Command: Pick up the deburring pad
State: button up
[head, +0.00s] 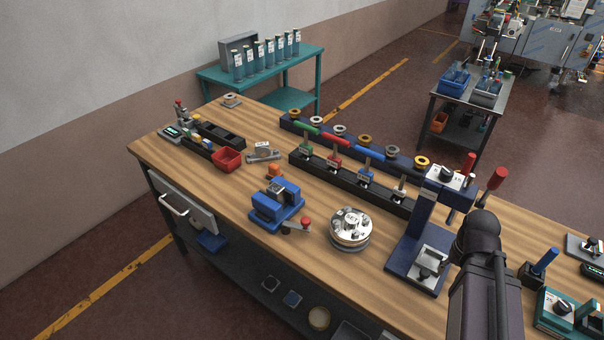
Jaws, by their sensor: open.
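I cannot tell for certain which thing is the deburring pad. A small orange block (274,171) lies on the wooden workbench (190,184), just behind the blue vise (268,206); it is too small to make out its surface. My dark arm (484,285) rises at the lower right, in front of the bench. My gripper's fingers do not show in this view.
A round metal chuck (350,227) and a dark blue press (413,245) stand right of the vise. Black racks with coloured-handled tools (333,139) line the back. A red bin (228,160) sits left. Bare wood lies along the front left edge.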

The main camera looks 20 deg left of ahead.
aim_at(274, 169)
jog(key=z, duration=1.25)
jog(key=k, duration=0.9)
jog(key=z, duration=1.1)
jog(key=k, duration=0.2)
jog(key=u, duration=2.95)
